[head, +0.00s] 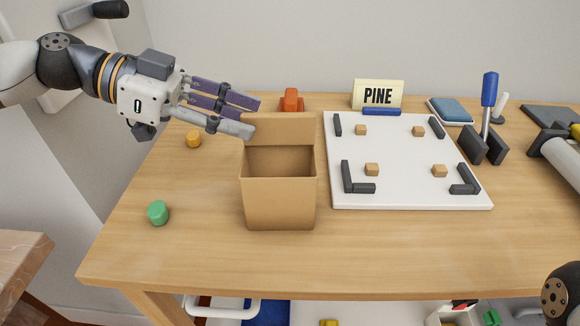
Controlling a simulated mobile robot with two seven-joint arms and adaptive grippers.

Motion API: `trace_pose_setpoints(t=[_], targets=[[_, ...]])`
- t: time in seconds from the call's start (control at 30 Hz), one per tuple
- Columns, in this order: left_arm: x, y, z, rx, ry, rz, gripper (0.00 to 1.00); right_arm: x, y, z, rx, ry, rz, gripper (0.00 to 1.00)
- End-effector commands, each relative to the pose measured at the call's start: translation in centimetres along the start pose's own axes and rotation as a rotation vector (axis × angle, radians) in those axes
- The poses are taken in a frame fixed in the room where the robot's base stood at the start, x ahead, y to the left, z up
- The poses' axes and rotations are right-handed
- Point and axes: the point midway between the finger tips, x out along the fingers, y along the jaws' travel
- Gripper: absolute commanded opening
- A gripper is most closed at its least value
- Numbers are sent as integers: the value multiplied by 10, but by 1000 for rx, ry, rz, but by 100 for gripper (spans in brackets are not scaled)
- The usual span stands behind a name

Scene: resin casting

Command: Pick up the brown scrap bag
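The brown scrap bag (279,202) stands upright and open-topped near the front middle of the wooden table. Its back wall rises higher than its front, and the part of its inside that shows looks empty. My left gripper (256,118) reaches in from the left at the bag's upper left. Its fingers are spread, with a gap between the tips. The lower fingertip overlaps the left edge of the raised back wall in the picture; I cannot tell whether they touch. My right gripper is out of view.
A white board (405,155) with dark corner pieces and small wooden blocks lies right of the bag. A PINE sign (378,95) and an orange object (291,100) stand behind. Green (158,212) and yellow (194,139) pieces lie left. The front left tabletop is mostly free.

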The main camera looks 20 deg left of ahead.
Motion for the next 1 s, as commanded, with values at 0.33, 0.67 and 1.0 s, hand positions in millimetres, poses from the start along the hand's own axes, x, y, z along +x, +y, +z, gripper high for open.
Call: trace_pose_setpoints(t=[0.33,0.67,1.0], targets=[[60,3,-11,-6,-2,4,33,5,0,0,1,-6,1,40],[63,2,-12,-6,0,1,15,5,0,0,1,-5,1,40],[62,2,-12,-6,0,1,0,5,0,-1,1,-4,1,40]])
